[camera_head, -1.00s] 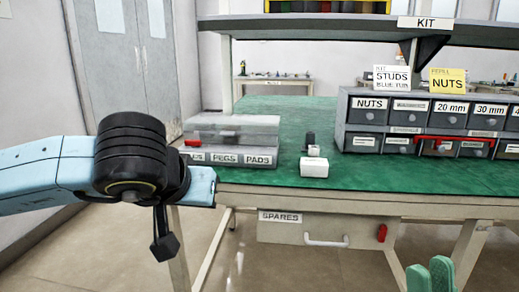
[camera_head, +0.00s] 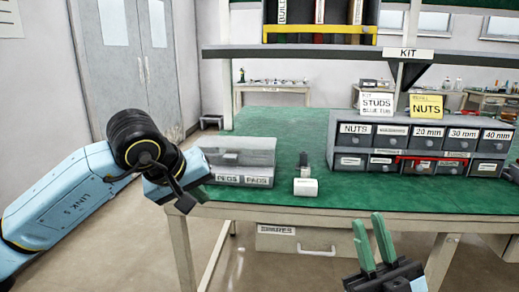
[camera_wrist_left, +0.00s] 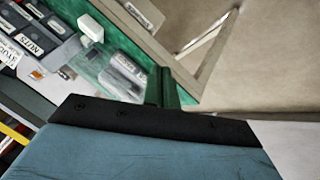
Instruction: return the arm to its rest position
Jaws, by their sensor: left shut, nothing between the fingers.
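My left arm (camera_head: 58,198) comes in from the left in the head view, its black wrist joint (camera_head: 138,138) bent beside the bench's left corner. Its blue end piece lies left of the lidded clear organizer (camera_head: 240,152), and its fingers cannot be made out there. In the left wrist view my left gripper (camera_wrist_left: 162,78) shows two dark green fingers close together, shut and empty, with the bench behind them. My right gripper (camera_head: 369,220) has two green fingers with a gap between them. It is open and empty in front of the bench's front edge.
The green bench top (camera_head: 265,122) carries a small white box (camera_head: 305,187) with a dark item behind it. A labelled drawer cabinet (camera_head: 418,145) stands at the right. A shelf (camera_head: 300,52) spans above. A spares drawer (camera_head: 300,240) hangs below; floor is free at the left.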

